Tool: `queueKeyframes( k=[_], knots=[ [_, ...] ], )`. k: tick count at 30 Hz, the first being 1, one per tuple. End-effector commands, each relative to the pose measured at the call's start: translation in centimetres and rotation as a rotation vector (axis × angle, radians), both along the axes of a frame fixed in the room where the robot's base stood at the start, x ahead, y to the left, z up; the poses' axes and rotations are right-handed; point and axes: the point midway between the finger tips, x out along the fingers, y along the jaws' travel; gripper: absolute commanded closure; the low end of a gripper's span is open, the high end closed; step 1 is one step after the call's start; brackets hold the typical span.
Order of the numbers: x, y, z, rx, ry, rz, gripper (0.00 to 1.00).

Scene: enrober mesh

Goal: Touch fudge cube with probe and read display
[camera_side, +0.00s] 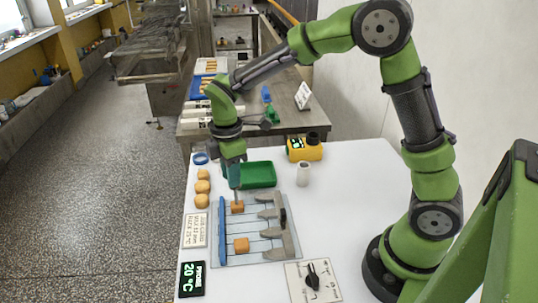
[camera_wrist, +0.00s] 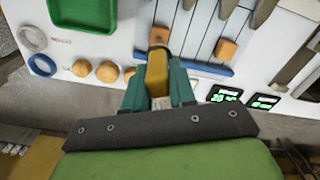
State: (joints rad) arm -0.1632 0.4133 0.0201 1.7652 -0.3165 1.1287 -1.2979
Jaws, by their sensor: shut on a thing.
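My gripper (camera_side: 234,178) is shut on the probe and points down over the rack. In the wrist view, the probe's yellow handle (camera_wrist: 157,72) sits between my gripper's two teal fingers (camera_wrist: 159,92). An orange-brown fudge cube (camera_side: 237,207) lies directly below, and it shows just beyond the handle in the wrist view (camera_wrist: 159,35). The probe's tip reaches down to this cube's top; I cannot tell whether it touches. A second fudge cube (camera_side: 241,245) lies nearer the rack's front. The black probe display (camera_side: 192,279) reads 20 °C.
The wire rack (camera_side: 256,258) has a blue bar (camera_side: 222,230) at left and several grey pieces (camera_side: 277,228) at right. The table's right is clear.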

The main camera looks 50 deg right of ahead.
Motion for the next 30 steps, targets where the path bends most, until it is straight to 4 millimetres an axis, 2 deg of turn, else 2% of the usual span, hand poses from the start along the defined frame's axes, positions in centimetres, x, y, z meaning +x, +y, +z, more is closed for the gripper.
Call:
queueKeyframes(
  k=[13,30],
  knots=[
    [0.0,0.0,0.2,0.0,0.0,0.0,1.0],
    [0.1,0.0,4.7,0.0,-0.003,-0.001,1.0]
  ],
)
